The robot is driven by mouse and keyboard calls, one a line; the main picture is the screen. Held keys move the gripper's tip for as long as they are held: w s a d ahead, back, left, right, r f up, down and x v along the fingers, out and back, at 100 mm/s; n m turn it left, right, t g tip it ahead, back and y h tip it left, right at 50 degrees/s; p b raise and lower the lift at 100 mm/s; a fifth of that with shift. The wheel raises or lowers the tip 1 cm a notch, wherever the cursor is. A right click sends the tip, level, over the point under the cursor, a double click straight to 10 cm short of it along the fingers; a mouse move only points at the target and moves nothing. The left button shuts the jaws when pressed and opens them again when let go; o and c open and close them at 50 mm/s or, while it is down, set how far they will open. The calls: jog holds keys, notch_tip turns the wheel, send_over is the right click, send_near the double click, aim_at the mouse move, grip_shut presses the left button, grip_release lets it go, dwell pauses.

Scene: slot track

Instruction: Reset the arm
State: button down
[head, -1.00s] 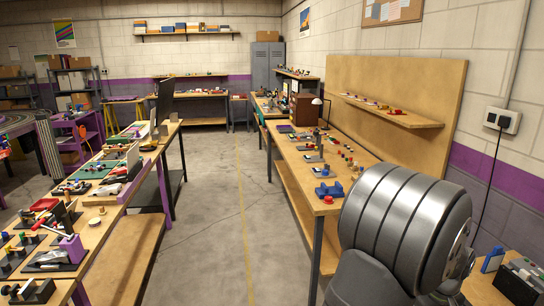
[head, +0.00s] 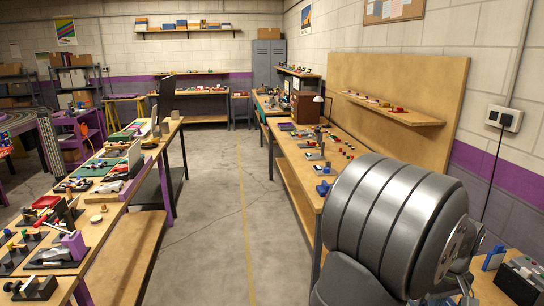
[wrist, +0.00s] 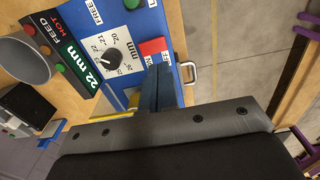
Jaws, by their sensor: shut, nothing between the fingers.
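My gripper (wrist: 160,75) shows in the wrist view with its two dark blue-grey fingers together and nothing between them. The fingers reach over the lower edge of a blue control panel (wrist: 183,46), close to a red switch (wrist: 152,47). I cannot tell whether they touch it. The panel carries a round dial marked mm (wrist: 112,60) with a black knob, and a dark display (wrist: 78,66) reading 22 mm. In the head view my grey arm fills the lower right and the fingertips cannot be made out.
Beside the panel in the wrist view are a grey cylinder (wrist: 24,62) and a metal handle (wrist: 190,72). In the head view, a long bench (head: 285,165) with small parts runs along the right wall. Another cluttered bench (head: 112,215) stands left. The floor aisle (head: 215,200) between them is clear.

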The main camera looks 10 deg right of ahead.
notch_tip(320, 180, down, 7)
jog(key=shift+r, duration=0.1)
jog(key=d+r+y, duration=0.1)
jog(key=d+r, duration=0.2)
jog(key=r, duration=1.1)
jog(key=shift+d+r+y, duration=0.3)
jog(key=shift+d+r, duration=0.1)
dwell(1.6)
